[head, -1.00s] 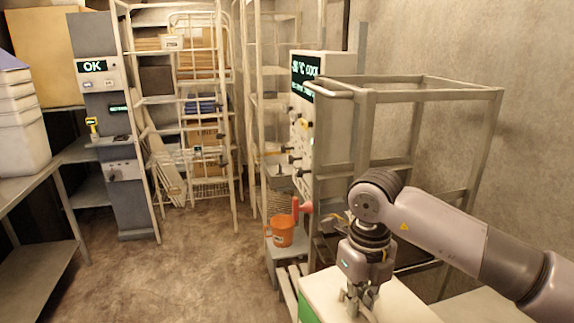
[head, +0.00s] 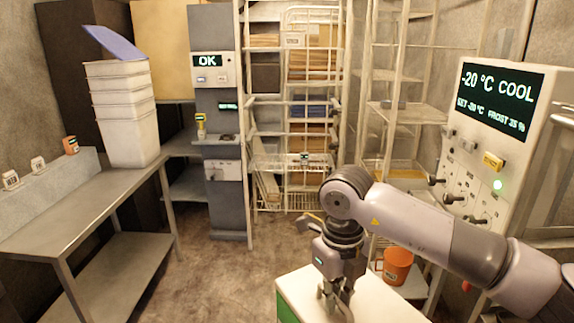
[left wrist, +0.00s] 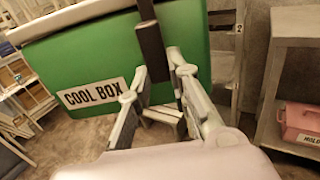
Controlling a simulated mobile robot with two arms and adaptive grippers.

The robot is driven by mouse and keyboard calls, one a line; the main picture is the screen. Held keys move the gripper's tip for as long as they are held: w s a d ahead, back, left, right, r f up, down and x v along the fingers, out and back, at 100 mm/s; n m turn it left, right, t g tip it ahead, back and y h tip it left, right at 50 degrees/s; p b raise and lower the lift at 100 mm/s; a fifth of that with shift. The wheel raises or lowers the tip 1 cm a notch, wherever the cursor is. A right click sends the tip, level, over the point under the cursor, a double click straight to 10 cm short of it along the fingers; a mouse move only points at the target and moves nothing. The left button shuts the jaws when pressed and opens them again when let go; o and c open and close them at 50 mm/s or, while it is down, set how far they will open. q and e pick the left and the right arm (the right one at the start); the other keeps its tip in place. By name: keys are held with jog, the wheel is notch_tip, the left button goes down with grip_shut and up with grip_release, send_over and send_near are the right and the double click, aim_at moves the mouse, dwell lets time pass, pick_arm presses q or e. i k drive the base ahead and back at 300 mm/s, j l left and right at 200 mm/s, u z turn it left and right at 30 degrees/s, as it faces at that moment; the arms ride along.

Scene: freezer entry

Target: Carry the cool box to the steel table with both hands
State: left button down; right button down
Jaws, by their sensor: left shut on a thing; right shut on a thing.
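The cool box (head: 300,300) has a white lid and green side and shows at the bottom of the head view. My right gripper (head: 338,300) is shut on it at the lid, pointing down. In the left wrist view the green side (left wrist: 90,55) with the label "COOL BOX" fills the upper part. My left gripper (left wrist: 158,72) is shut on the cool box at a dark upright bar; the exact contact is hard to see. The steel table (head: 85,205) stands at the left in the head view, apart from the box.
Stacked white tubs (head: 122,115) stand on the table's far end, and small devices line its back ledge (head: 50,180). A control panel (head: 490,150), an orange bucket (head: 397,266) and wire racks (head: 310,110) stand right and behind. Floor (head: 205,285) between box and table is clear.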

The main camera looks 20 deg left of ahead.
aim_at(83, 206)
jog(key=i+j+u, duration=0.4)
jog(key=j, duration=0.15)
jog(key=i+j+u, duration=0.65)
jog(key=i+u, duration=0.15)
jog(key=i, duration=0.25)
jog(key=i+j+u, duration=0.1)
jog(key=i+u, duration=0.25)
jog(key=i, duration=0.2)
jog(key=i+l+u, duration=0.1)
jog(key=i+u, duration=0.3)
jog(key=i, duration=0.55)
